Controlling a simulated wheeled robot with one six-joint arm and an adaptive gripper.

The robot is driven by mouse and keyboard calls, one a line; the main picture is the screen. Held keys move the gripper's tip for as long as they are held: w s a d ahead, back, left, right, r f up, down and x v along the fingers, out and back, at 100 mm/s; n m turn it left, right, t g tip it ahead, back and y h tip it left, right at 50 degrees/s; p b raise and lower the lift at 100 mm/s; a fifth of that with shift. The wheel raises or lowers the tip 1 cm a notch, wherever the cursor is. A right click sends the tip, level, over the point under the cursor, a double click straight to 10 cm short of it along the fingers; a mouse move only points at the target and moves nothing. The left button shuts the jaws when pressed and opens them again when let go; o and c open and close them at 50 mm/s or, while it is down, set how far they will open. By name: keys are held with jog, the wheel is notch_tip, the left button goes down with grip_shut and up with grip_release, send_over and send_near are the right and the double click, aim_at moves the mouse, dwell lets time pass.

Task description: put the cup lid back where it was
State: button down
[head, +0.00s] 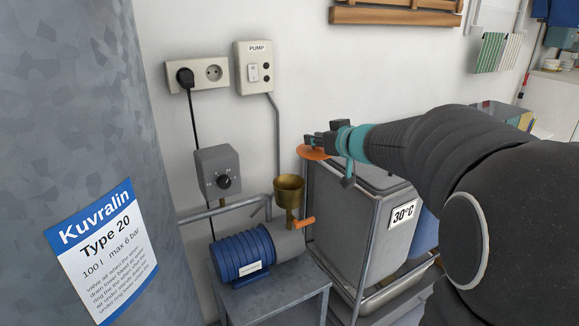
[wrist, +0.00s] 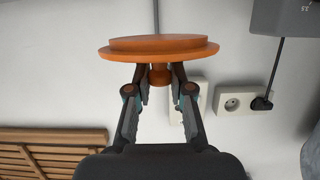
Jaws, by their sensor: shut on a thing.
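The cup lid is an orange disc with a small knob. It shows in the head view (head: 312,153) and large in the wrist view (wrist: 158,50). My gripper (head: 318,141) is shut on the knob, one finger on each side of it, as the wrist view (wrist: 160,78) shows. The lid is held in the air, roughly level. The brass cup (head: 289,190) sits above the blue pump (head: 242,254); its top looks uncovered. In the head view the lid is above and right of the cup, apart from it. The cup is not visible in the wrist view.
A grey tank (head: 85,120) fills the left. A grey control box (head: 218,172) and pump switch (head: 254,68) are on the wall. An orange lever (head: 305,222) sticks out beside the cup. A grey bin (head: 350,225) in a metal frame stands right of the pump.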

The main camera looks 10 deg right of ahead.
jog(key=w+a+f+b, duration=0.3)
jog(key=a+f, duration=0.3)
jog(key=f, duration=0.2)
jog(key=shift+w+f, duration=0.3)
jog(key=shift+w, duration=0.55)
jog(key=shift+f+b, duration=0.4)
jog(key=shift+f, duration=0.2)
jog(key=c, duration=1)
grip_release()
jog(key=shift+c, duration=0.2)
jog(key=shift+r, duration=0.1)
